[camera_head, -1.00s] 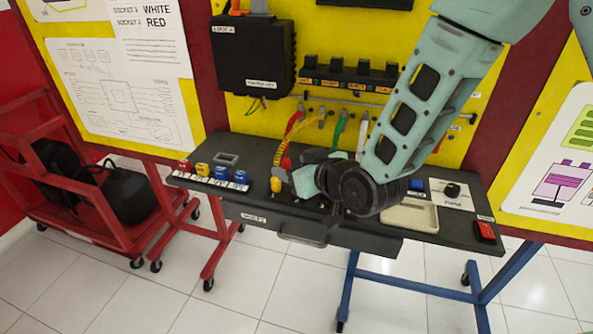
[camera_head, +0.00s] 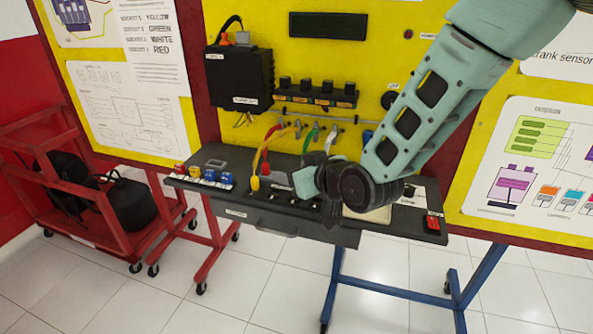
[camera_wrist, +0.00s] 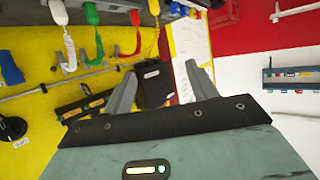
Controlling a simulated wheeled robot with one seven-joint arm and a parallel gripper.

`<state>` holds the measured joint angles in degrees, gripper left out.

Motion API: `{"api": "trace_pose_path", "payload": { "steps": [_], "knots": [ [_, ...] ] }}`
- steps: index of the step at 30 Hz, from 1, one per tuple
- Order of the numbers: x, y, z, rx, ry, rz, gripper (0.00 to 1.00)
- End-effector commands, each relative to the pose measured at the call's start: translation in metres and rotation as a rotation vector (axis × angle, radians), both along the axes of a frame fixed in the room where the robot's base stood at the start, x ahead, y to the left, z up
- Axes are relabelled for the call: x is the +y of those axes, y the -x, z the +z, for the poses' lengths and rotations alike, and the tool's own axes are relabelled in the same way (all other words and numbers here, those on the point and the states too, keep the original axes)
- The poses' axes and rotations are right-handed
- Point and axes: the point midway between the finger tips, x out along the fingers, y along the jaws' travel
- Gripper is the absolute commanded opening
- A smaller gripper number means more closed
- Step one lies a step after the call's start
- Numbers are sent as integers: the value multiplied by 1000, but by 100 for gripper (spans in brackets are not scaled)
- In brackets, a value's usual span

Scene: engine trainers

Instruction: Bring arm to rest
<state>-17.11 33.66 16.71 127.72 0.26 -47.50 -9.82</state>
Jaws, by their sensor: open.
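My arm (camera_head: 425,105) reaches down from the upper right in the head view, in front of the yellow trainer board. My gripper, seen in the wrist view (camera_wrist: 160,90), has its two fingers spread apart with nothing between them. In the head view my wrist hides part of the dark bench (camera_head: 225,200) and most of a pale tray (camera_head: 372,213). The fingers lie above the bench, near the coloured cables.
A black box (camera_head: 240,77) and a row of black sockets (camera_head: 312,95) are on the board. Yellow (camera_head: 256,165), red, green and white cables hang below. Coloured blocks (camera_head: 209,174) line the bench's left side; a red switch (camera_head: 433,222) is at its right. A red cart (camera_head: 75,195) stands left.

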Motion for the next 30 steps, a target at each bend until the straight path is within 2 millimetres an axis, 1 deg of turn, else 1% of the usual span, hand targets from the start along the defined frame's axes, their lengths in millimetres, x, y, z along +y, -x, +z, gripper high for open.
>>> {"api": "trace_pose_path", "payload": {
  "steps": [2,4,5,8,11,12,14,15,17,18,21,24,25,27,30],
  "knots": [
    [0,2,1,8,4,3,58],
    [1,12,2,46,25,14,58],
    [0,18,3,70,38,21,58],
    [-2,51,5,186,106,51,58],
    [-13,97,7,333,199,79,58],
    [-20,117,8,393,239,88,58],
    [-32,148,8,483,302,99,58],
    [-41,170,10,541,344,104,58],
    [-56,201,11,626,408,108,58],
    [-66,220,13,679,449,108,58],
    [-91,263,17,792,538,102,58],
    [-110,294,20,872,604,95,58],
    [-115,300,21,890,618,94,58],
    [-122,311,23,920,643,90,58],
    [-126,318,24,939,658,88,58]
  ]
}}
